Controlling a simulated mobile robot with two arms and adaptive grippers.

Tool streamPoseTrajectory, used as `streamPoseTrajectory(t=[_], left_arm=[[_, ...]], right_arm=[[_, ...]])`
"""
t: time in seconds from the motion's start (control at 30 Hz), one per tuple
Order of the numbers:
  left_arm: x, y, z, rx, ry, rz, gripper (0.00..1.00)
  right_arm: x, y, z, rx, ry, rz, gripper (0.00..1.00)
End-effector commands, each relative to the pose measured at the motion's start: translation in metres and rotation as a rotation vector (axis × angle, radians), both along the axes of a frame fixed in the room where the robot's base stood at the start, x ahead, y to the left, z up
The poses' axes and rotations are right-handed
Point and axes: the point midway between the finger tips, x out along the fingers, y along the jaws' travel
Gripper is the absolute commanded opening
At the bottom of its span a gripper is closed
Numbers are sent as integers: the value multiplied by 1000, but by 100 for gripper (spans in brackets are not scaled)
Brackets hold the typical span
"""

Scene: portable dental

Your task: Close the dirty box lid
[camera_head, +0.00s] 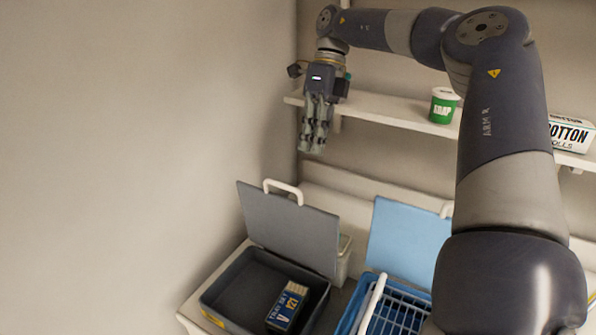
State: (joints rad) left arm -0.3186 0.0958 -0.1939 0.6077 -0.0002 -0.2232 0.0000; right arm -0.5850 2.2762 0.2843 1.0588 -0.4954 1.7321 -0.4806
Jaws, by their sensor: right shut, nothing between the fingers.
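A dark grey box (226,292) stands at the lower middle with its grey lid (285,228) raised upright at the back. The lid has a white handle (283,187) on its top edge. To its right stands a blue basket (352,312) with a light blue lid (405,240), also raised. I see no label telling which box is the dirty one. My right gripper (312,150) is shut and empty, pointing down above and behind the grey lid, apart from it. My left gripper is not in view.
A small box (287,306) with printed lettering lies inside the grey box. A wall shelf (390,112) holds a green cup (443,107) and a cotton rolls box (570,134). My right arm covers much of the right side. A bare wall is at left.

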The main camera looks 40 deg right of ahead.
Motion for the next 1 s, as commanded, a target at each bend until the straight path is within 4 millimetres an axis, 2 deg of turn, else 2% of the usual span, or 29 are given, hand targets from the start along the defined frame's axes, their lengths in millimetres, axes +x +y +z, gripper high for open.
streamPoseTrajectory(t=[0.2,0.3,0.63,0.8,1.0], left_arm=[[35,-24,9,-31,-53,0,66],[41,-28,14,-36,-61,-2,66],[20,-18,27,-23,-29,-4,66],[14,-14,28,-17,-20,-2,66],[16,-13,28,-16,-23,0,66]], right_arm=[[-5,14,-30,2,2,2,0],[-7,21,-45,2,3,1,0],[-15,52,-42,0,-2,1,0],[-17,58,-42,-1,0,-1,0],[-17,59,-43,-2,-1,-1,0]])
